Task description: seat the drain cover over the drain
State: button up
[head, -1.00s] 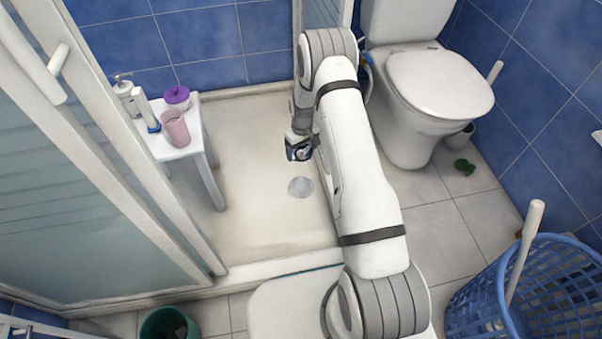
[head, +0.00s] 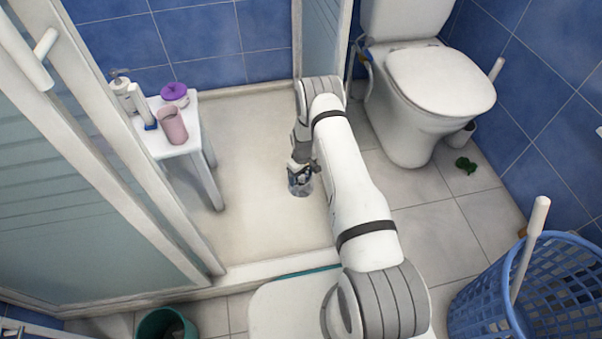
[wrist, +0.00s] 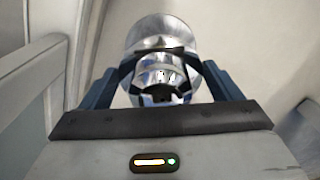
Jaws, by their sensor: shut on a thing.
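My gripper (head: 300,172) is low over the drain (head: 303,191) in the shower floor and hides most of it. In the wrist view, my gripper (wrist: 161,78) is shut on the drain cover (wrist: 160,72), a shiny metal piece between its two dark fingers. A round, grey metallic disc shows just beyond the held piece. I cannot tell whether the cover touches the drain or is held a little above it.
A white stool (head: 165,150) with a pink cup (head: 171,125), purple container (head: 175,94) and bottles stands left in the cubicle. The glass door panel (head: 80,170) is further left. The toilet (head: 435,85) is right. Shower floor (head: 250,220) before the stool is clear.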

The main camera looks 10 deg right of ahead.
jog(key=shift+f+b, duration=2.1)
jog(key=shift+f, duration=0.7)
jog(key=shift+f+b, duration=0.45)
jog(key=shift+f, duration=0.05)
jog(key=o, duration=0.9)
jog(key=shift+c, duration=0.2)
